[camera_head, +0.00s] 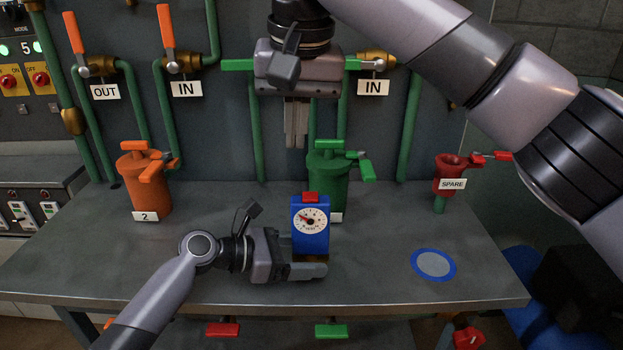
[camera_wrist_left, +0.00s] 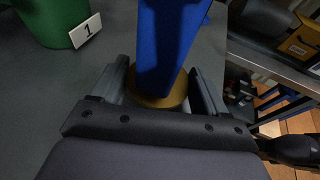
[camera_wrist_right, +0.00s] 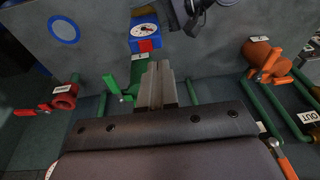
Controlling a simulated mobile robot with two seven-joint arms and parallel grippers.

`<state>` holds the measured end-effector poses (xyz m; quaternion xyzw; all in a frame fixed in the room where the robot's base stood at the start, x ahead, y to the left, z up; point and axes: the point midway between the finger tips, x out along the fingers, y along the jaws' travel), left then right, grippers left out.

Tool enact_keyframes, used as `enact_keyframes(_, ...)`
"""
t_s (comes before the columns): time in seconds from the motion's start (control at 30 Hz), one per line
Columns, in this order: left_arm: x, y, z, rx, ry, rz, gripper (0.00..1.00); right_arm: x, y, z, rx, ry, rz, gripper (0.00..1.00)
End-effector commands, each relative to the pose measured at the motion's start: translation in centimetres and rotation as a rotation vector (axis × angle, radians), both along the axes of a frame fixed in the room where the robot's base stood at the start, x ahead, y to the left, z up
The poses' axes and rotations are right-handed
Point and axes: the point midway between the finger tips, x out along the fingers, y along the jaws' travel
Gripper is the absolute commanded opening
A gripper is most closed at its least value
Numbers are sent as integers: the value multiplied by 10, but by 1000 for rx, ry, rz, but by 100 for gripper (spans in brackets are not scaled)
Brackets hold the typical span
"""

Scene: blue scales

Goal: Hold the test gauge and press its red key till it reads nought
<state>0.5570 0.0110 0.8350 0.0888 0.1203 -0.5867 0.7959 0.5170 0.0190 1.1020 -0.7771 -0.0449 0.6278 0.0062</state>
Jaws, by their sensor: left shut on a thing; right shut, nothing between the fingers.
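The test gauge (camera_head: 323,241) is a blue upright block with a round white dial (camera_head: 311,220) on its front and a red key (camera_head: 310,197) on top. The needle points to the left side of the dial; the figures are too small to read. My left gripper (camera_head: 308,269) is shut on the gauge's base, low over the bench; the left wrist view shows the blue body (camera_wrist_left: 170,45) between its fingers. My right gripper (camera_head: 295,142) is shut and empty, pointing down above the gauge and apart from it. The red key (camera_wrist_right: 146,46) also shows in the right wrist view.
The grey bench (camera_head: 380,280) has a blue-ringed disc (camera_head: 433,265) at right. Behind the gauge stands a green canister (camera_head: 325,178), with an orange canister (camera_head: 149,190) at left and a red spare valve (camera_head: 449,175) at right. Pipes run up the back wall.

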Motion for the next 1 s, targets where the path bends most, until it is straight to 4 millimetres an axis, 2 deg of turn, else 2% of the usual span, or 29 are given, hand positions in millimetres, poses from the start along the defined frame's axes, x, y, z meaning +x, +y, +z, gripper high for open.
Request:
enact_keyframes(0.1, 0, 0, 0, 0, 0, 0, 57, 5, -13, 22, -42, -51, -42, 0)
enact_keyframes(0.2, 0, 0, 0, 0, 0, 0, 57, 7, -19, 31, -59, -71, -60, 0)
enact_keyframes(0.6, 0, 0, 0, 0, 0, 0, 57, 7, -21, 33, -65, -76, -66, 0)
enact_keyframes(0.77, 0, 0, 0, 0, 0, 0, 57, 11, -21, 22, -65, -77, -65, 0)
enact_keyframes(1.0, 0, 0, 0, 0, 0, 0, 57, 24, -21, -23, -65, -74, -66, 0)
